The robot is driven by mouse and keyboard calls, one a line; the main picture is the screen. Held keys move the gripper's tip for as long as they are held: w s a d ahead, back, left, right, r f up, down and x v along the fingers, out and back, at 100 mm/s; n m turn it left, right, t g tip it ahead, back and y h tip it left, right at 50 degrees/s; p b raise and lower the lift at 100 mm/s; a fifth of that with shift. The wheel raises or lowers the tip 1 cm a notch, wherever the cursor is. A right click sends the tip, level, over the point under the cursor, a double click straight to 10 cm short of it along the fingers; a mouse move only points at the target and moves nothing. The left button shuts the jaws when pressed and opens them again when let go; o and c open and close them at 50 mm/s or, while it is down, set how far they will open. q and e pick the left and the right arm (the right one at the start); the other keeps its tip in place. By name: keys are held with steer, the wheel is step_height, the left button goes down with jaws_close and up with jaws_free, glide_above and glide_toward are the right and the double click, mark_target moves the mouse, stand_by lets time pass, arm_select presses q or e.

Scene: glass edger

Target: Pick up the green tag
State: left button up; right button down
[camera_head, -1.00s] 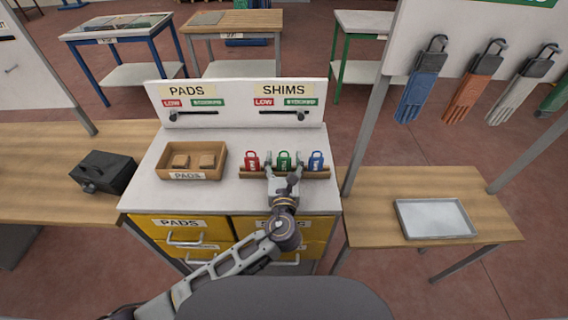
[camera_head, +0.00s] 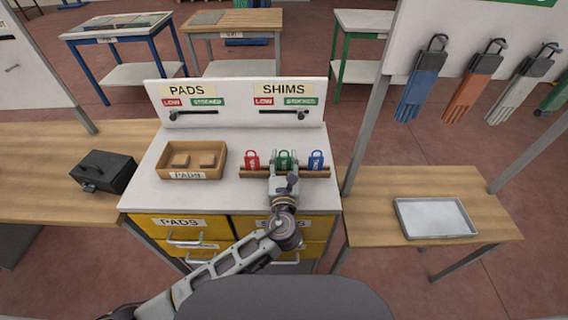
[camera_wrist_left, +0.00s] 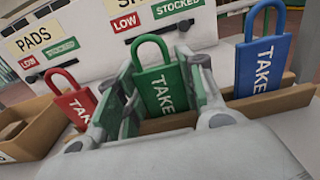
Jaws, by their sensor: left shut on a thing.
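The green tag (camera_head: 285,158) stands upright in the wooden rack (camera_head: 252,174), between the red tag (camera_head: 251,160) and the blue tag (camera_head: 316,159). My left gripper (camera_head: 285,166) is at the green tag, its fingers on either side. In the left wrist view the green tag (camera_wrist_left: 162,88) shows between the fingers, with its loop on top and the word TAKE, and my left gripper (camera_wrist_left: 165,100) is shut on it. The red tag (camera_wrist_left: 74,103) and the blue tag (camera_wrist_left: 262,65) stand to the sides. The green tag's lower end is hidden. My right gripper is not in view.
A wooden PADS tray (camera_head: 163,172) with two brown pads is left on the white counter (camera_head: 216,194). A back panel (camera_head: 236,106) stands behind. A black box (camera_head: 104,172) and a metal tray (camera_head: 435,218) sit on side tables. Gloves hang at the right.

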arm_select(q)
steer(key=shift+r, duration=5.05)
steer(key=shift+s+f, duration=0.1)
